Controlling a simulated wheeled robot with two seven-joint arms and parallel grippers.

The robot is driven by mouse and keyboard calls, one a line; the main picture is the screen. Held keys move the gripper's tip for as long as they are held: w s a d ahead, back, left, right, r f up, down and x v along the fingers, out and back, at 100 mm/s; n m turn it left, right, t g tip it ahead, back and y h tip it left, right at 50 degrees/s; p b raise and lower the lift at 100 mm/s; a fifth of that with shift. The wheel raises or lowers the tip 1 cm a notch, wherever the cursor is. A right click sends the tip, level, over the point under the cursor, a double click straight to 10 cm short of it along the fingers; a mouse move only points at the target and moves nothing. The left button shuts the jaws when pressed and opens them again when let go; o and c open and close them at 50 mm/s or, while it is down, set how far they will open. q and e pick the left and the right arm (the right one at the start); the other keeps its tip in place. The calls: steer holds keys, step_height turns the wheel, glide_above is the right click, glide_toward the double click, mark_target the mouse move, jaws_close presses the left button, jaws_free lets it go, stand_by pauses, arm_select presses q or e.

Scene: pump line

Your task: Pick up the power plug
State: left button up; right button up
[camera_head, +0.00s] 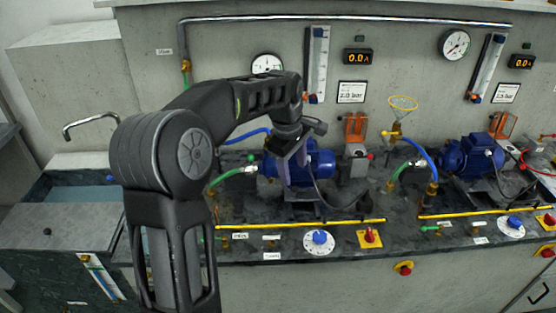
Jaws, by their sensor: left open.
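My left arm comes in from the left and bends over the bench. My left gripper (291,167) is open and points down in front of the left blue pump motor (322,164), hiding part of it. Nothing is clearly visible between the fingers. My right gripper is not in view.
A second blue motor (467,157) stands at the right with red and dark cables. Yellow strips (300,224), a blue-knobbed dial (319,241) and a red switch (370,237) line the front. A sink (75,190) is at the left. Gauges and a pipe are on the wall behind.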

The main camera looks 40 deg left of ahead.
arm_select(q)
steer(key=s+d+f+m+t+h+b, duration=0.1)
steer(key=d+f+m, duration=0.5)
steer(key=d+f, duration=0.5)
steer(key=s+d+f+m+t+h+b, duration=0.1)
steer(key=d+f+m, duration=0.5)
steer(key=f, duration=0.9)
steer(key=s+d+f+m+g, duration=0.1)
steer(key=s+d+f, duration=0.3)
steer(key=s, duration=0.4)
steer(key=s+d+f+m+g+h+b, duration=0.1)
steer(key=s+d+f, duration=0.4)
steer(key=s, duration=0.4)
steer(key=s+d+f+m+g+h+b, duration=0.1)
steer(key=s+d+f+m, duration=0.1)
steer(key=s+d+f, duration=0.3)
steer(key=s+f, duration=0.1)
steer(key=s, duration=0.2)
steer(key=shift+s+f+g, duration=0.15)
steer(key=shift+f+g, duration=0.2)
steer(key=shift+g, duration=0.05)
steer(key=shift+c, duration=0.2)
